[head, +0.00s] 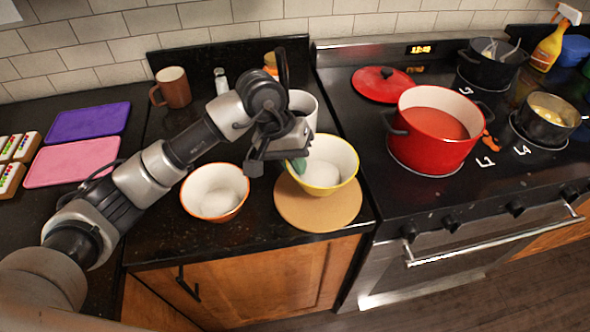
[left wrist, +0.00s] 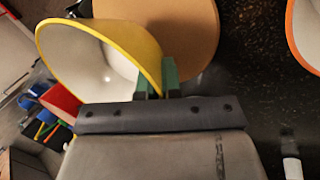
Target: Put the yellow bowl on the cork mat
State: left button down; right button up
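The yellow bowl (head: 327,170) is white inside with a yellow rim, and it is at the back part of the round cork mat (head: 318,212). I cannot tell whether it touches the mat or hangs just above it. My left gripper (head: 297,165) is at the bowl's left rim. In the left wrist view, its green fingers (left wrist: 157,80) are on either side of the yellow bowl's rim (left wrist: 140,42) and hold it. The cork mat (left wrist: 192,30) shows beside the bowl there. My right gripper is in neither view.
An orange-rimmed bowl (head: 214,192) stands left of the mat. A white mug (head: 303,104) is behind the yellow bowl. A brown mug (head: 172,88) stands farther back. The stove with a red pot (head: 434,130) is to the right. Pink (head: 72,162) and purple (head: 88,122) boards lie left.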

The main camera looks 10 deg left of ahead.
aim_at(301, 188)
pick_arm(q)
jog(key=shift+f, duration=0.3)
notch_tip(301, 188, down, 3)
jog(key=shift+a+f+p, duration=0.1)
jog(key=shift+p, duration=0.65)
jog(key=shift+f, duration=0.25)
jog(key=c, duration=1.7)
grip_release()
jog(key=shift+f+b, duration=0.1)
jog(key=shift+b, duration=0.2)
jog(key=shift+c, duration=0.2)
jog(key=o, duration=0.4)
jog(key=shift+o, duration=0.2)
